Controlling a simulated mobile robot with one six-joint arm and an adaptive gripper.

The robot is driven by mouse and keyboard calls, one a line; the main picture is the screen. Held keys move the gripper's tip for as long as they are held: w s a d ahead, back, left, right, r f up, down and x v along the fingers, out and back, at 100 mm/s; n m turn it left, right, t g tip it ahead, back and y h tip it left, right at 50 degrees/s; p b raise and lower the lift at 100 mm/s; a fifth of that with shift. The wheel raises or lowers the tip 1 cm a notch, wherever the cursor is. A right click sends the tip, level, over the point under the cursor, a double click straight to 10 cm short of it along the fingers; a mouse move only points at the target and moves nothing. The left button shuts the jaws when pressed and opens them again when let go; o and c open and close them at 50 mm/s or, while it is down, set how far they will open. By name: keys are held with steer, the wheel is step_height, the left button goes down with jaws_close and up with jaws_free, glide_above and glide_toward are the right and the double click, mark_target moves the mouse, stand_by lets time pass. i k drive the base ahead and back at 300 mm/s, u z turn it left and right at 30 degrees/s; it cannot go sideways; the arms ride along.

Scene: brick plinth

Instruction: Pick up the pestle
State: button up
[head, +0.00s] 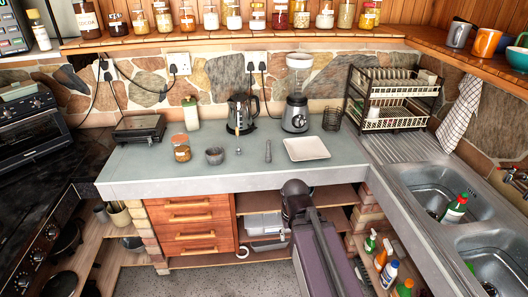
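The pestle (268,151) is a small, slim grey rod on the grey-green countertop (340,178), between the mortar and a white square plate. It points away from the front edge. A dark grey mortar (215,156) stands to its left, apart from it. My arm rises from the bottom of the picture to a dark rounded joint just below the counter's front edge. My gripper cannot be made out, and nothing touches the pestle.
The white plate (306,148) lies close right of the pestle. Lidded jars (181,148) are left of the mortar. A dish rack (395,98) and sinks (440,190) are at right. Counter in front of the pestle is clear.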

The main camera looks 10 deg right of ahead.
mark_target(268, 157)
steer(key=i, duration=0.9)
steer(key=z, duration=0.05)
